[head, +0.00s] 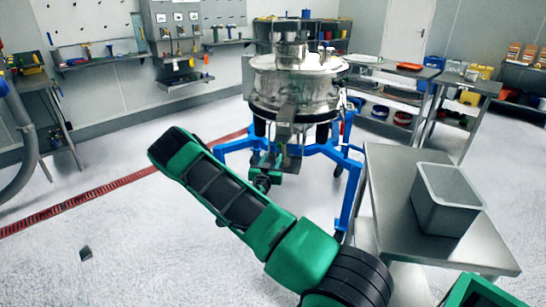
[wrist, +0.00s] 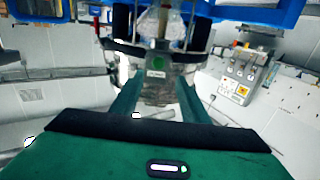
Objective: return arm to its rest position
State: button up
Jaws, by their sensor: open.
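My green and black arm crosses the head view from the lower right toward the left middle. A small green and black part (head: 268,178) shows below the front of the powder sifter (head: 300,88) and looks like my wrist end; its fingertips cannot be made out there. In the wrist view my gripper (wrist: 160,108) has its two green fingers spread apart. A grey block with a green dot (wrist: 158,62) shows beyond and between the fingers. I see nothing held, and cannot tell whether the fingers touch the block.
The sifter stands on a blue wheeled frame (head: 345,200). A steel table (head: 385,185) with a grey open bin (head: 446,200) stands close to the right of my arm. Shelves line the walls. The floor at the left is mostly clear, with a red drain strip (head: 100,190).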

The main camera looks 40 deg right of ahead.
jog(key=shift+s+a, duration=0.25)
jog(key=shift+a, duration=0.1)
dwell(0.3)
jog(key=s+d+r+m+g+y, duration=0.25)
jog(key=s+r+g, duration=0.3)
jog(key=s, duration=0.45)
jog(key=s+d+r+m+g+y, duration=0.1)
jog(key=s+r+m+g, duration=0.25)
jog(key=s+g, duration=0.45)
jog(key=s+a+r+n+t+y, duration=0.1)
jog(key=s+a+r+n+y, duration=0.2)
jog(key=s+a, duration=0.5)
jog(key=s+a+r+n+y, duration=0.3)
jog(key=s+a+y, duration=0.1)
jog(key=s+a, duration=0.5)
jog(key=s+a+r+n+t+y, duration=0.1)
jog(key=s+a+r+n+y, duration=0.2)
jog(key=s+a, duration=0.5)
jog(key=shift+s+a+r+n+t+y, duration=0.35)
jog(key=shift+a+n+y, duration=0.25)
jog(key=shift+a, duration=0.25)
